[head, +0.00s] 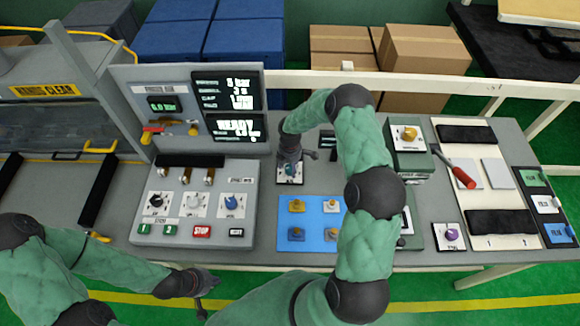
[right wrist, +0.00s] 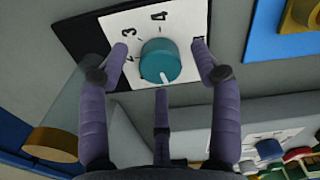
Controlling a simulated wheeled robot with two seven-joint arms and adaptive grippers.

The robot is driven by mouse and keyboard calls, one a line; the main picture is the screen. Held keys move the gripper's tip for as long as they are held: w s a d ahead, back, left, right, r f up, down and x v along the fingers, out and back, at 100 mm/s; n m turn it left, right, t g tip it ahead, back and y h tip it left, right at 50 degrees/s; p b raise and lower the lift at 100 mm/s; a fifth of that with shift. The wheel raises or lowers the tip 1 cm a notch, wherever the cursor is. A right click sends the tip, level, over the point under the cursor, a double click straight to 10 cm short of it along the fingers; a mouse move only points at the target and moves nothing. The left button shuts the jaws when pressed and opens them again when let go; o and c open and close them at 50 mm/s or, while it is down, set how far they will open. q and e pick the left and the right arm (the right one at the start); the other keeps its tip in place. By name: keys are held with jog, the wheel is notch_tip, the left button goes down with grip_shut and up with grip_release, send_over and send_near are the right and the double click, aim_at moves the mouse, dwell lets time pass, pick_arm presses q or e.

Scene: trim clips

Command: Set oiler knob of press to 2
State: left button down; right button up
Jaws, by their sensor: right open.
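A teal knob (right wrist: 160,60) sits on a white plate (right wrist: 125,22) with a dark border. The knob's white pointer line faces the bottom of the right wrist view, away from those numbers. My right gripper (right wrist: 161,52) is open, with a finger on each side of the knob and gaps visible. In the head view the right gripper (head: 296,156) is over the small knob plate (head: 290,181), partly covering it. My left gripper (head: 203,293) is at the lower left, clear of the table; its jaw opening is unclear.
The grey control panel (head: 240,170) with knobs and buttons stands left of the knob plate. A blue board (head: 317,222) with several small yellow and blue parts lies in front. A red-handled tool (head: 455,168) and a purple knob (head: 451,233) are at right.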

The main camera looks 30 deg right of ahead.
jog(key=shift+f, duration=0.5)
jog(key=c, duration=1.1)
jog(key=shift+c, duration=0.2)
